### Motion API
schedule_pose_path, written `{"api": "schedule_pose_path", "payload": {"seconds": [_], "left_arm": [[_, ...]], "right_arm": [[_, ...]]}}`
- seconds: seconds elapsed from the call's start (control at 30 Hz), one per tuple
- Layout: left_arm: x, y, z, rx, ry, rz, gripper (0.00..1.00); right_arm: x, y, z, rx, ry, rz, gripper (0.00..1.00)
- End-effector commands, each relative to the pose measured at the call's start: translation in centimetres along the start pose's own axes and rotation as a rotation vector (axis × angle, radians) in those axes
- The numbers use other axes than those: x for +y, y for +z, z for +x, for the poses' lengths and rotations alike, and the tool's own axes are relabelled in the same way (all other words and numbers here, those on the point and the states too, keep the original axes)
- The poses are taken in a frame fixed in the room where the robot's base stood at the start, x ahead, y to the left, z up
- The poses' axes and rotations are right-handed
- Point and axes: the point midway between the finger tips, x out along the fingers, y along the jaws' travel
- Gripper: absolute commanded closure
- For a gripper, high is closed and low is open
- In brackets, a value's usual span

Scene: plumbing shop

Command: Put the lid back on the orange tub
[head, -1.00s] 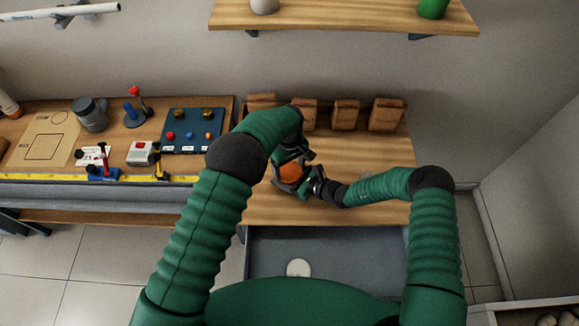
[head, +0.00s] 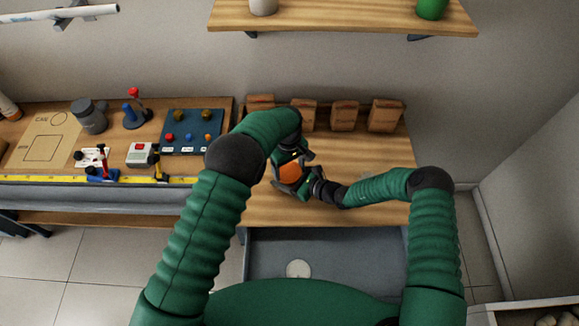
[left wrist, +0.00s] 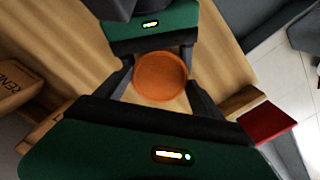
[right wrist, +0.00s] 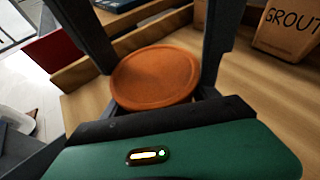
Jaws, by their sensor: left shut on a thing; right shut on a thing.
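The orange tub with its orange round lid (head: 291,172) is between my two grippers over the wooden bench. Its flat, rimmed round top faces up in the left wrist view (left wrist: 161,77) and the right wrist view (right wrist: 155,77). My left gripper (head: 288,166) reaches it from the upper left and is shut on the tub. My right gripper (head: 302,182) comes from the right and is shut on the lid. The fingers stand on both sides of the orange round. The tub's side wall and any gap between lid and tub are hidden.
Several brown paper bags (head: 345,115) stand along the bench's back edge; one reads GROUT (right wrist: 290,30). A left bench holds a blue panel (head: 191,131) and several tools. A white disc (head: 298,268) lies low in front. The bench right of my grippers (head: 375,150) looks clear.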

Motion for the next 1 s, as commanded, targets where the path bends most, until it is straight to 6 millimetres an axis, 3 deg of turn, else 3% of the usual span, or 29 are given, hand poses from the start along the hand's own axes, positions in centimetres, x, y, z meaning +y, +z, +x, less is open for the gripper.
{"api": "schedule_pose_path", "payload": {"seconds": [1.0], "left_arm": [[-0.3,-0.2,1.6,0.001,-0.007,-0.001,0.59]], "right_arm": [[0.2,0.3,0.2,-0.008,0.006,-0.009,1.0]]}}
